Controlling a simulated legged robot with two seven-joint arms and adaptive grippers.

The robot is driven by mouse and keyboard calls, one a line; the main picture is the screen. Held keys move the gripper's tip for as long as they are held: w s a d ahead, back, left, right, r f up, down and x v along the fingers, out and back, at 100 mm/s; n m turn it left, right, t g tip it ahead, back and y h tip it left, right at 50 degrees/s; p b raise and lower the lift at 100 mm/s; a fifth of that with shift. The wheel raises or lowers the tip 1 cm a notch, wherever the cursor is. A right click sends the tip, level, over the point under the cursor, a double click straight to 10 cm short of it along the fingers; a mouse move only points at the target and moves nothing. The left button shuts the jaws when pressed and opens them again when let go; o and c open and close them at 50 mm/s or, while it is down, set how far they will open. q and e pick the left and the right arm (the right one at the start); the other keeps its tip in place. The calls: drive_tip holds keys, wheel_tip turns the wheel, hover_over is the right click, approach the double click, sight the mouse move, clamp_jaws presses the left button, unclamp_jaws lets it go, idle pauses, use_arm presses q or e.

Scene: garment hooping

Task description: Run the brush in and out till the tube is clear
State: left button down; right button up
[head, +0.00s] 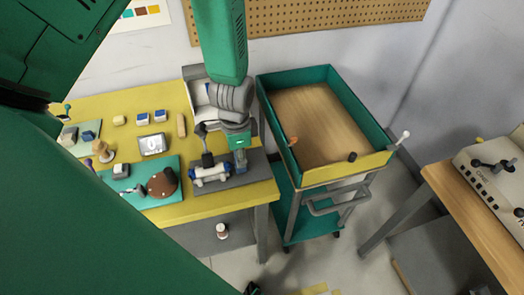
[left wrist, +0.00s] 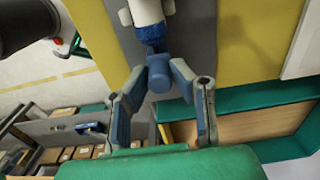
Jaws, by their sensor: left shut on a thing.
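A white tube (head: 210,173) lies on a grey mat (head: 225,183) at the right end of the yellow table. A dark clamp-like part stands over its middle. The tube's white end (left wrist: 146,10) also shows at the top of the left wrist view. The blue bristles (left wrist: 152,34) of the brush show just outside that end; whether more of it is inside is hidden. My left gripper (left wrist: 160,80) is shut on the brush's blue-grey handle (left wrist: 159,75), in line with the tube. In the head view, the left gripper (head: 239,158) is small and its fingers are unclear. My right gripper is not in view.
A green-walled cart (head: 318,80) with a wooden floor stands right of the yellow table (head: 262,190). A teal mat (head: 165,205) with a brown round object (head: 162,183) lies left of the tube. A white bin (head: 197,108) stands behind. A machine (head: 490,165) sits far right.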

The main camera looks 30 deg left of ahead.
use_arm(q)
drive_tip(key=shift+w, duration=0.1)
drive_tip(key=shift+w+d+p, duration=0.15)
drive_tip(key=shift+w+d, duration=0.75)
drive_tip(key=shift+w, duration=0.2)
drive_tip(key=shift+w+d+p, duration=0.15)
drive_tip(key=shift+w+d, duration=0.75)
drive_tip(key=shift+w, duration=0.15)
drive_tip(key=shift+s, duration=0.1)
drive_tip(key=shift+s+a+p, duration=0.65)
drive_tip(key=shift+s+a, duration=1.25)
drive_tip(key=shift+s, duration=0.2)
drive_tip(key=shift+w+d, duration=1)
drive_tip(key=shift+w, duration=0.2)
drive_tip(key=shift+w+d, duration=0.9)
drive_tip(key=shift+w, duration=0.15)
